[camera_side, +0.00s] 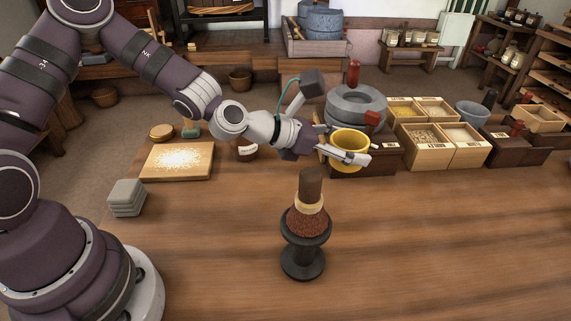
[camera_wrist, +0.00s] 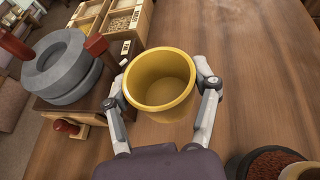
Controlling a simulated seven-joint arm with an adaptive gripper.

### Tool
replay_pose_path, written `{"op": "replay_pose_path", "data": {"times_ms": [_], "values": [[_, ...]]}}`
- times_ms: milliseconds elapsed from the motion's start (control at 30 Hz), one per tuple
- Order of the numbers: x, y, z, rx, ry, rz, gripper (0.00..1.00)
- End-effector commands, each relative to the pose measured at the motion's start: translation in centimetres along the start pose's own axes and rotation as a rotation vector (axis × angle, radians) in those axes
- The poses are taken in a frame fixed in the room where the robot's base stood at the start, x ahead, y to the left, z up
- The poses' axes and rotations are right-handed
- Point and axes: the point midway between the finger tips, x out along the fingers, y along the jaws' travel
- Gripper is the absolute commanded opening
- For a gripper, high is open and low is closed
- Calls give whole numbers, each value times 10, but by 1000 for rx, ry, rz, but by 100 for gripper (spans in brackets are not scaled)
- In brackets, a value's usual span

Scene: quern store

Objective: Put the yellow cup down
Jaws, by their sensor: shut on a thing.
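My gripper (camera_side: 345,156) is shut on the yellow cup (camera_side: 350,140), one finger on each side of it. In the side view the cup is upright, held above the table (camera_side: 430,220) in front of the stone quern's dark wooden box. The cup also shows in the wrist view (camera_wrist: 160,88), open mouth toward the camera and empty as far as I can see. The gripper's two fingers (camera_wrist: 163,90) press its left and right walls there. The side view does not clearly show how high the cup is above the table.
A grey quern (camera_side: 355,104) stands right behind the cup. Wooden bins (camera_side: 443,158) of grain stand to the right. A board with flour (camera_side: 177,161) and grey block (camera_side: 127,197) lie left. The front-right table is bare.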

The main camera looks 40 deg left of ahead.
Motion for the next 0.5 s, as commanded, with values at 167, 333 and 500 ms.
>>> {"op": "replay_pose_path", "data": {"times_ms": [167,333,500], "values": [[7,-21,34,-25,-3,17,24],[7,-37,55,-31,1,35,24],[4,-44,71,-35,4,58,24]]}}
